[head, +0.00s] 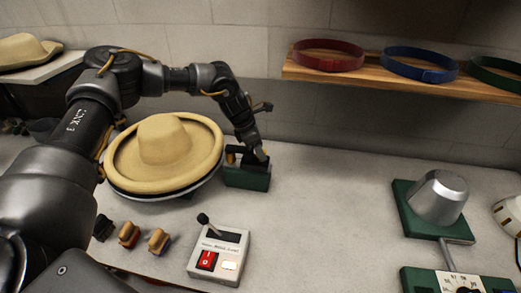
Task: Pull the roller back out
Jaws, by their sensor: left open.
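A tan wide-brimmed hat (160,147) rests on a round dark plate (165,196) left of centre. Close to the right of its brim stands a green block (248,180) with a dark upper part, which seems to be the roller unit. A small yellowish piece (231,156) shows at its left, near the brim; the roller itself is too small to make out surely. My left gripper (256,157) is open, pointing down at the top of this unit. Whether its fingers touch the unit I cannot tell. My right gripper is not in view.
A control box (219,252) with a lever, red switch and pale button stands in front. Several small brushes (129,235) lie left of it. Coloured bands lie on a shelf (400,78). The middle right table is clear.

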